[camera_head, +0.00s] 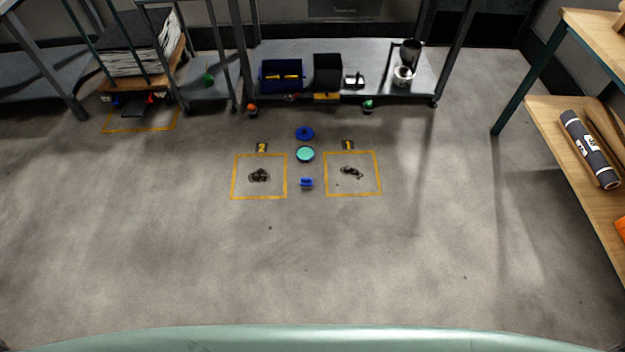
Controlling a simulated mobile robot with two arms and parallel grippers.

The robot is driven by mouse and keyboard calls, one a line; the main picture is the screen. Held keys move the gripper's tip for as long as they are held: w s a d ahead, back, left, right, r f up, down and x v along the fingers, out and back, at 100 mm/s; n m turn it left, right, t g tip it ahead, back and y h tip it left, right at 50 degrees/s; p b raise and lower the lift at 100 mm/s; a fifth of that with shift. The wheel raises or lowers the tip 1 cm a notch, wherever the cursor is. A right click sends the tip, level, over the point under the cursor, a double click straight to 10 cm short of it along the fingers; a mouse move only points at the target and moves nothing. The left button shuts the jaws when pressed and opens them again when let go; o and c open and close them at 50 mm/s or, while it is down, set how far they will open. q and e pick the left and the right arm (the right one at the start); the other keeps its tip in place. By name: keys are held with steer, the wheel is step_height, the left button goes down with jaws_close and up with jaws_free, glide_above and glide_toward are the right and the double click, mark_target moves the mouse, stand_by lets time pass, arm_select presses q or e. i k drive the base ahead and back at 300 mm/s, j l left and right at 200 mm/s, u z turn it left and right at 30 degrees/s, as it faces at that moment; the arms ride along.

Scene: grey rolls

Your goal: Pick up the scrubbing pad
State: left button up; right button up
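Three small objects lie in a column on the grey floor between two yellow taped squares. The farthest is a blue round object (304,133). In the middle is a teal round object (305,154) with a dark rim. The nearest is a small blue block-like object (306,182). They are too small to tell for sure which is the scrubbing pad. Neither of my grippers shows in the head view.
Dark dirt piles lie inside the left taped square (258,198) and the right taped square (353,194), marked 2 and 1. A metal shelf (390,60) with boxes stands behind. A wooden shelf (545,115) stands at right. The near floor is mostly clear.

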mark_target(306, 182)
steer(key=i+j+z, duration=0.2)
steer(key=z, duration=0.2)
steer(key=i+j+z, duration=0.25)
steer(key=z, duration=0.15)
